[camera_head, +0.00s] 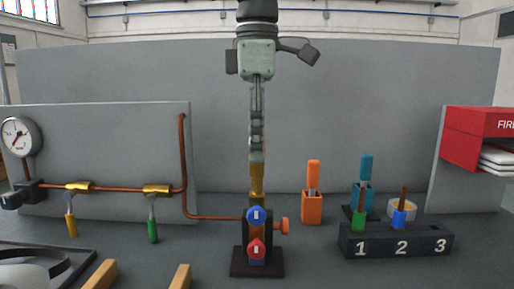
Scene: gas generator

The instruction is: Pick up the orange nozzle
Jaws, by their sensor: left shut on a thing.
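My left gripper (257,165) hangs down in the middle of the head view, seen edge on, its pale green palm and dark wrist above it. Its slim fingers are shut on a narrow yellow-orange piece (257,178), directly above or in front of the valve block. I take this piece as the orange nozzle, but its shape is mostly hidden. The numbered black stand (397,244) is at the right. A green nozzle (359,219) is in slot 1 and a blue nozzle (399,217) in slot 2. Slot 3 looks empty. My right gripper is not in view.
The valve block (264,269) has a blue knob (256,215) and a red knob (256,248). Orange (312,210) and blue (371,199) holders stand behind. A copper pipe (184,165) and gauge (20,136) are left. A red shelf (474,160) is right.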

